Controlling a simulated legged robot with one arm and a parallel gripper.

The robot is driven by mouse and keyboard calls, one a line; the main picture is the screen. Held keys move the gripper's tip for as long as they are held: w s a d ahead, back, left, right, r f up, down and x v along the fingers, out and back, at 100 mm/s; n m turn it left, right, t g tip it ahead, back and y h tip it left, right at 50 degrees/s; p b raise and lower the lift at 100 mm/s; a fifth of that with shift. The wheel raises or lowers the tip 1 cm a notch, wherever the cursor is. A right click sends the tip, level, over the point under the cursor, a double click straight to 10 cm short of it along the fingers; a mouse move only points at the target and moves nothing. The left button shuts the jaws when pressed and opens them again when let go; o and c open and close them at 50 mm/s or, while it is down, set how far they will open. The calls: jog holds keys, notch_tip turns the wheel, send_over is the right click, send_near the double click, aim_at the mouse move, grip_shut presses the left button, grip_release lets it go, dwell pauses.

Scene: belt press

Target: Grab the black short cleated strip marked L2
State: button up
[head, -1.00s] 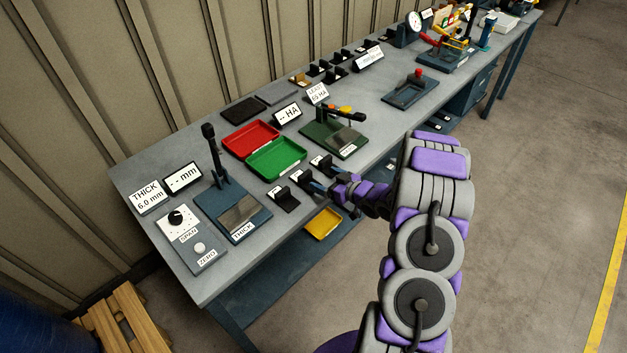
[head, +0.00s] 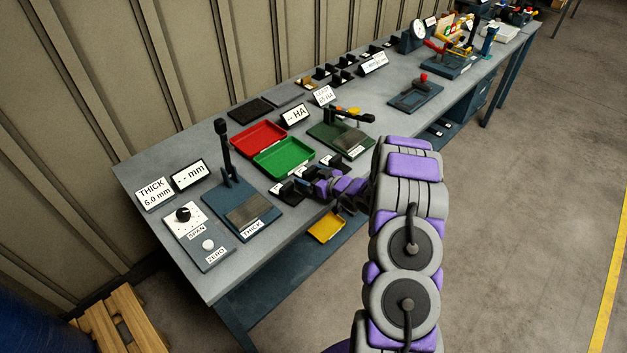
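The left strip (head: 281,196), the middle strip (head: 301,174) and the right strip (head: 334,163) show in the head view. The tag writing is too small to read, so I cannot tell which is L2. My gripper (head: 307,184) is low over this row, close to the left and middle strips. My gripper and wrist hide part of the row. Whether the fingers touch or hold a strip cannot be made out.
A green tray (head: 309,156) and a red tray (head: 233,147) lie behind the row. The thickness gauge (head: 240,209) stands left, its lever upright. A dark green tester (head: 341,137) stands behind right. A yellow tray (head: 326,228) sits below the bench edge.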

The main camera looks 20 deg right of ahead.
jog(key=shift+a, duration=0.3)
jog(key=shift+c, duration=1.5)
jog(key=d, duration=0.2)
jog(key=shift+d+f, duration=0.15)
jog(key=shift+d, duration=0.25)
jog(key=c, duration=0.4)
jog(key=shift+s+d, duration=0.1)
jog(key=shift+d, duration=0.05)
jog(key=shift+c, duration=1.6)
jog(key=shift+a, duration=0.95)
notch_tip(320, 180, up, 10)
jog(key=p, duration=0.2)
jog(key=shift+p, duration=0.35)
jog(key=shift+d, duration=0.25)
